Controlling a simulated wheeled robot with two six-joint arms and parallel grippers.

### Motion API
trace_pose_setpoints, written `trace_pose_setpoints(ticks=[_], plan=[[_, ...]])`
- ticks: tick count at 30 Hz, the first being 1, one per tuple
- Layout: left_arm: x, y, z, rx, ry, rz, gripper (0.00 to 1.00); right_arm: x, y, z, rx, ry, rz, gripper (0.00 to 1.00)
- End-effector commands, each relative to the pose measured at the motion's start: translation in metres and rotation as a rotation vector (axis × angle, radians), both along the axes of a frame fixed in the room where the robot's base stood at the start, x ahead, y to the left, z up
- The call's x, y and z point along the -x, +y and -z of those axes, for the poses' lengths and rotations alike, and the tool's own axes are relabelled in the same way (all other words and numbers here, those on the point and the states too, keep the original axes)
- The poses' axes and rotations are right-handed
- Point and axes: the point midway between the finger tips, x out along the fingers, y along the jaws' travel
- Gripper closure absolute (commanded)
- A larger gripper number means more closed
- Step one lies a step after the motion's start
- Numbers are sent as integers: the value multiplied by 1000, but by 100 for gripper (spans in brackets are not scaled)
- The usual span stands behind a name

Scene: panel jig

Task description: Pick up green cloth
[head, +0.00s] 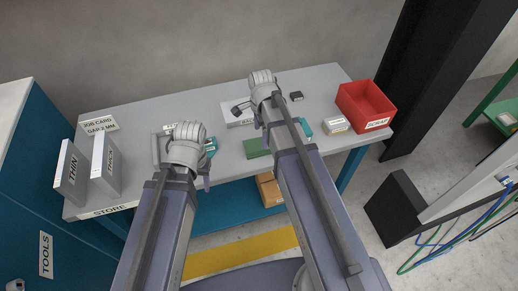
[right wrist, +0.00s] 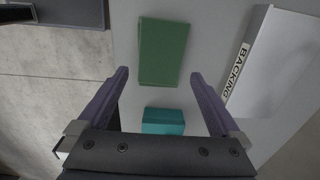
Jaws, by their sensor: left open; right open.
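The green cloth (head: 257,147) lies flat on the grey bench near its front edge, left of my right forearm in the head view. It shows as a green rectangle (right wrist: 163,52) at the upper middle of the right wrist view, beyond the fingertips and apart from them. My right gripper (right wrist: 160,78) is open and empty, with its two purple fingers spread. In the head view my right gripper (head: 262,112) is over the bench, behind the cloth. My left gripper (head: 200,172) is open near the bench's front edge, left of the cloth; its fingers are partly hidden.
A teal block (right wrist: 163,121) lies beside the cloth, between my right fingers in the wrist view. A white BACKING tray (right wrist: 262,75) is on the other side. A red SCRAP bin (head: 364,104) stands at the bench's right end. THIN (head: 70,172) and THICK (head: 106,164) holders stand left.

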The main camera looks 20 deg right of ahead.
Motion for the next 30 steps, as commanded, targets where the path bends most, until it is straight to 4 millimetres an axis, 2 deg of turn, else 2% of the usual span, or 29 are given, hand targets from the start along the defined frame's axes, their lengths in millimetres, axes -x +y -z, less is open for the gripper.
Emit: trace_pose_setpoints(ticks=[5,15,24,30], plan=[[0,0,12,0,0,0,50,1,2,12,0,0,-1,0],[0,0,51,0,0,0,50,3,8,51,0,0,0,0],[0,0,51,0,0,0,50,3,8,51,0,0,0,0],[0,0,51,0,0,0,50,3,8,51,0,0,-1,21]])
